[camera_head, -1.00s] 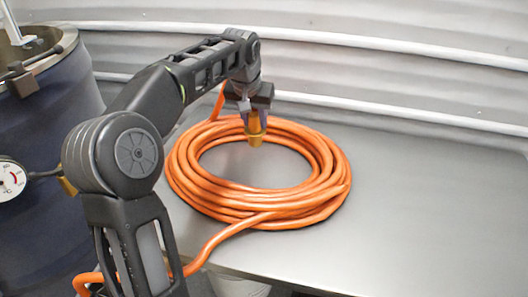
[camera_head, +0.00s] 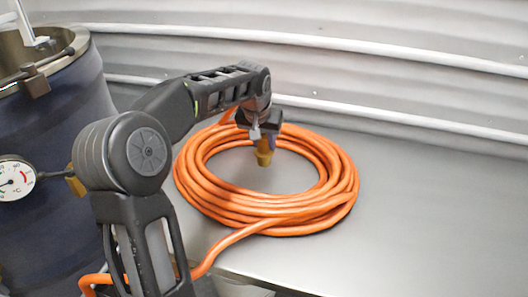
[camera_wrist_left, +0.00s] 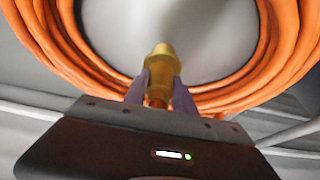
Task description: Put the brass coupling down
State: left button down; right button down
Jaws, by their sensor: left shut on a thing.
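The brass coupling (camera_head: 264,154) is a short, gold-coloured fitting on the end of an orange hose. My left gripper (camera_head: 262,138) is shut on it and points down over the back part of the orange hose coil (camera_head: 335,196). In the left wrist view the coupling (camera_wrist_left: 160,66) sits between the two fingertips (camera_wrist_left: 158,88), its end facing the open middle of the coil. I cannot tell whether it touches the table. My right gripper is not in view.
The coil lies on a grey metal table (camera_head: 440,210), which is bare to the right. A dark blue drum (camera_head: 50,140) with a dial gauge (camera_head: 14,180) stands at the left. A ribbed metal wall (camera_head: 330,60) closes the back.

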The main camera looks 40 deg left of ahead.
aim_at(264, 152)
pick_arm(q)
jog(key=shift+f, duration=1.8)
jog(key=shift+f, duration=0.2)
jog(key=c, duration=1)
grip_release()
jog(key=shift+c, duration=0.2)
jog(key=v, duration=1.2)
jog(key=shift+r+b, duration=0.2)
jog(key=shift+b, duration=0.1)
jog(key=shift+d, duration=0.1)
